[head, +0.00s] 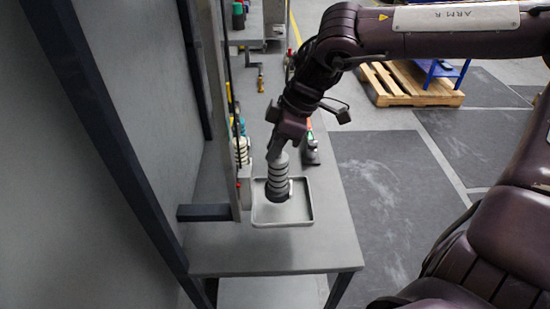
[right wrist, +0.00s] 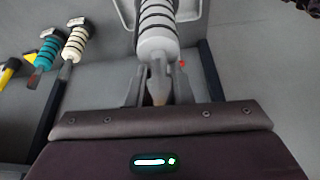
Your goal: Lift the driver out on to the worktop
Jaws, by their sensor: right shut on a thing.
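The driver (head: 278,178) is a pale grey ringed tool with dark bands, hanging roughly upright over the shallow grey tray (head: 309,219). Its lower end is within the tray's outline; I cannot tell whether it touches the floor of the tray. My right gripper (head: 277,152) is shut on its upper end. In the right wrist view the driver (right wrist: 157,32) points away from my gripper (right wrist: 158,92), its narrow near end between the two fingers. The grey worktop (head: 265,252) lies around the tray. My left gripper is not in view.
A grey upright panel (head: 220,110) stands close left of the tray. Cream (right wrist: 76,42) and teal (right wrist: 49,50) banded tools stand beside it. A dark tool with an orange-green part (head: 310,148) is behind the tray. The worktop's front is clear.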

